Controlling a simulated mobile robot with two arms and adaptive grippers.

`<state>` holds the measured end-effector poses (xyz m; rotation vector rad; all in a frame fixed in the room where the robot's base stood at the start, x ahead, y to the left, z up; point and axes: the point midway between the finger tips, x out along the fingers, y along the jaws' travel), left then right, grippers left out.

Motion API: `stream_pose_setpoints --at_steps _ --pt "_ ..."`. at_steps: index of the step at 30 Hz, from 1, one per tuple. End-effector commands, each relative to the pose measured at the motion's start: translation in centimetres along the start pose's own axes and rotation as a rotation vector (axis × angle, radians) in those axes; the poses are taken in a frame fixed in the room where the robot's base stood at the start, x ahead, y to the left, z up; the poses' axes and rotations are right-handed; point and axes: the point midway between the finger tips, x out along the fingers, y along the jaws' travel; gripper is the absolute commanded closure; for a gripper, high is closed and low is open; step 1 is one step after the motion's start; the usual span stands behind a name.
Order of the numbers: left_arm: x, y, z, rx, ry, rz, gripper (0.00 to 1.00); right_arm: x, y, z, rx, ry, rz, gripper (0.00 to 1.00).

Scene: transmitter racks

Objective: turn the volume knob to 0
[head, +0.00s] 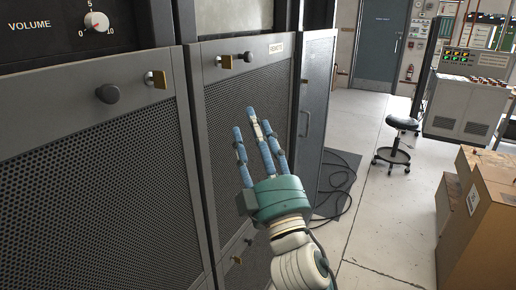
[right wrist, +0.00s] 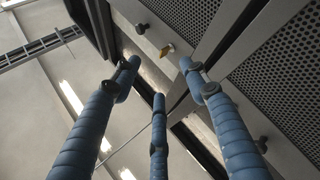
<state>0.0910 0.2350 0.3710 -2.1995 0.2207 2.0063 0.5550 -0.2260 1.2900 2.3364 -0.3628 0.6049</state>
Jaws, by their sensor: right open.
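The volume knob (head: 97,21) is a small white dial with a red pointer, on a black panel at the upper left of the head view. The panel is printed VOLUME, with 0 at the lower left, 5 at the top and 10 at the lower right. The pointer's exact reading is too small to be sure of. My right gripper (head: 258,135) is open and empty, its blue fingers pointing up in front of the middle rack, to the right of and below the knob. The fingers also show in the right wrist view (right wrist: 158,85). My left gripper is not in view.
Perforated rack doors (head: 90,170) stand close on the left, with dark round knobs (head: 108,93) and brass latches (head: 156,79) sticking out. Cardboard boxes (head: 490,215) stand at the right. A stool (head: 398,140) and a cable (head: 340,180) are farther back.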

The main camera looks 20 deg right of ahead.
Motion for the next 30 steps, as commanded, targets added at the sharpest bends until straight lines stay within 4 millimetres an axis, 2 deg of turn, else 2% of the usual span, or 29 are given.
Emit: stream_pose_setpoints --at_steps 6,12,27,30 --pt "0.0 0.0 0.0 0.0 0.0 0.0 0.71 -1.1 -1.2 2.9 0.037 -0.094 -0.037 0.56" --pt "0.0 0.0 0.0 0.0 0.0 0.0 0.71 -1.6 -1.8 4.0 0.051 -0.13 -0.052 0.56" --pt "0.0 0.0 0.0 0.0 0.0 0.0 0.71 -1.6 -1.8 4.0 0.05 -0.131 -0.052 0.56" --pt "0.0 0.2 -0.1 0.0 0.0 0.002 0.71 -0.8 -0.7 3.0 0.02 -0.083 -0.033 0.56"
